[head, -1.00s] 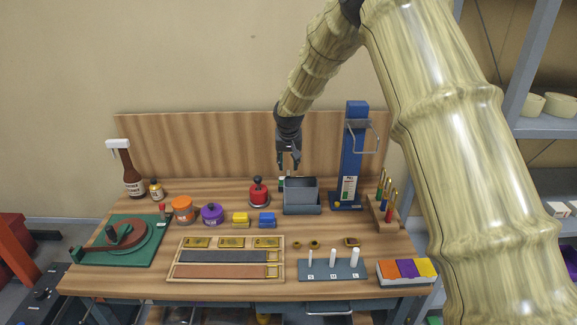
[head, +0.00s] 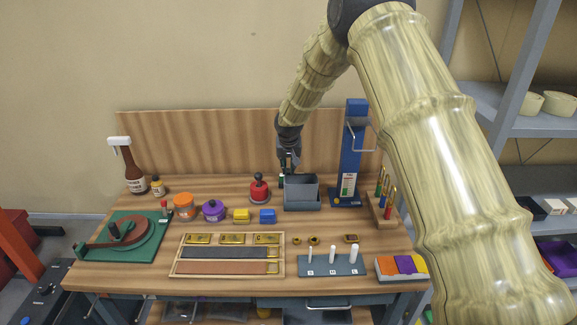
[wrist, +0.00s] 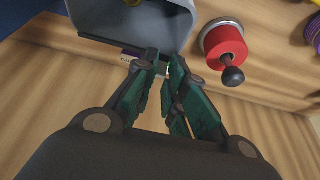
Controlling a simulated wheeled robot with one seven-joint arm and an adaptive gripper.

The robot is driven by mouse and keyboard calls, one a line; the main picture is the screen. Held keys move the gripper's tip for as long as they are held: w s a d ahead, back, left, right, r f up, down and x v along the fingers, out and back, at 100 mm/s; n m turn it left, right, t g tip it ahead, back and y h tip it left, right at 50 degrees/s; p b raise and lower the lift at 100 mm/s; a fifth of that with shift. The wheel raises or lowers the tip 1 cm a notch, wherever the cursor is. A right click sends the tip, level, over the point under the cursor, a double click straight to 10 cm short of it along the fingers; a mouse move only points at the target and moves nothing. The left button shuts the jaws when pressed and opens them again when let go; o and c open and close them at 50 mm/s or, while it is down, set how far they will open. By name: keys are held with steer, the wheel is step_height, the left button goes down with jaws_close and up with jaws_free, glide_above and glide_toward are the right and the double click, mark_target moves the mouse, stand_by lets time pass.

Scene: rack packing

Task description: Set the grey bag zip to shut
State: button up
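The grey bag (head: 302,194) stands open-topped at the back of the bench, right of centre. It also fills the upper left of the wrist view (wrist: 150,25). A dark strip runs along its near edge there, with a small purple and white piece (wrist: 128,54) below it; I cannot make out the zip slider clearly. My gripper (head: 288,168) points down just behind and left of the bag. In the wrist view its fingertips (wrist: 163,58) are close together at the bag's edge, with a narrow gap. Whether they touch anything is hidden.
A red pot with a black knob (head: 259,188) stands just left of the bag. A blue upright stand (head: 352,150) is close on its right. Blue and yellow blocks, jars and a long tray (head: 228,275) lie nearer the front. The wooden back panel is behind.

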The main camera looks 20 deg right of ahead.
steer(key=shift+f, duration=0.1)
jaws_close()
steer(key=s+d+b, duration=0.1)
steer(key=s+d, duration=0.1)
steer(key=d, duration=0.7)
steer(key=shift+s, duration=0.25)
steer(key=shift+f, duration=0.1)
steer(key=o, duration=0.7)
jaws_free()
steer(key=shift+d, duration=0.1)
steer(key=shift+c, duration=0.2)
